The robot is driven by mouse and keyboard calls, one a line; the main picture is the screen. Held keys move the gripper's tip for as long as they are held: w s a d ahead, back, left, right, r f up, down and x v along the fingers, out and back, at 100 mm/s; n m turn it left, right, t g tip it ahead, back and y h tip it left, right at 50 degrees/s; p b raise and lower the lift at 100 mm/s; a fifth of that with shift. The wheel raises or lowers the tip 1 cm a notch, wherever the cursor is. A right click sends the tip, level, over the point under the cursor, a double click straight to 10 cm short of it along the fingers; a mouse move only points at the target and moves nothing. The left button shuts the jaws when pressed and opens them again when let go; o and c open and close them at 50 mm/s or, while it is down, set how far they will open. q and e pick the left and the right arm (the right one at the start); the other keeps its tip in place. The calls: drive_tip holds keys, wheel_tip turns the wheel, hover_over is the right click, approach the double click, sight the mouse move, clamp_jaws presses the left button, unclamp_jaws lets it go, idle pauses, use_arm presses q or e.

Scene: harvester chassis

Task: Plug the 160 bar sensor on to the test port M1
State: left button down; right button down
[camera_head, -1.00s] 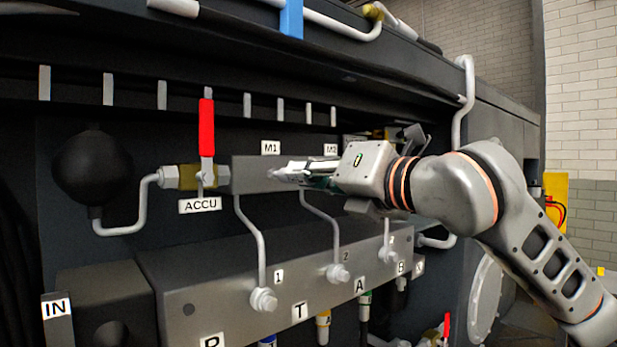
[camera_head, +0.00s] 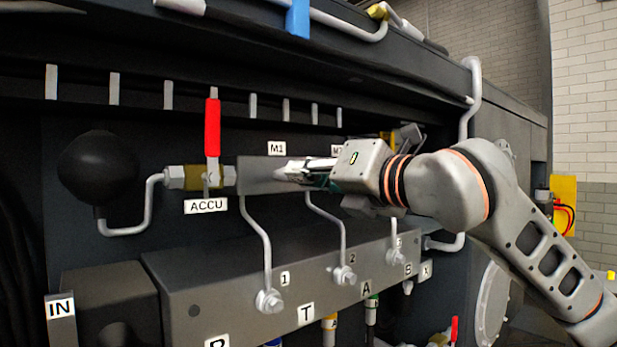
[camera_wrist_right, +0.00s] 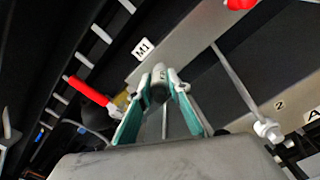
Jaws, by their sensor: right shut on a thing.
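My right gripper (camera_head: 288,173) is at the front of the grey manifold block (camera_head: 256,176), just below the M1 label (camera_head: 277,148). In the right wrist view its teal-sided fingers (camera_wrist_right: 159,84) are shut on a short grey cylinder (camera_wrist_right: 158,92), which I take for the 160 bar sensor; no marking on it is readable. The M1 label also shows in that view (camera_wrist_right: 143,48), just above the fingertips. The M1 port itself is hidden behind the fingers and cylinder, so I cannot tell whether they touch. My left gripper is not in view.
A valve with a red handle (camera_head: 212,128) and the ACCU label (camera_head: 206,206) stand left of the block. A black accumulator ball (camera_head: 98,165) is further left. Bent pipes (camera_head: 264,248) run below the block to the lower manifold (camera_head: 215,275). A dark ledge overhangs above.

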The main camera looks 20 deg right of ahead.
drive_tip(key=shift+w+f, duration=0.1)
drive_tip(key=shift+w, duration=0.1)
drive_tip(key=c, duration=1.8)
unclamp_jaws()
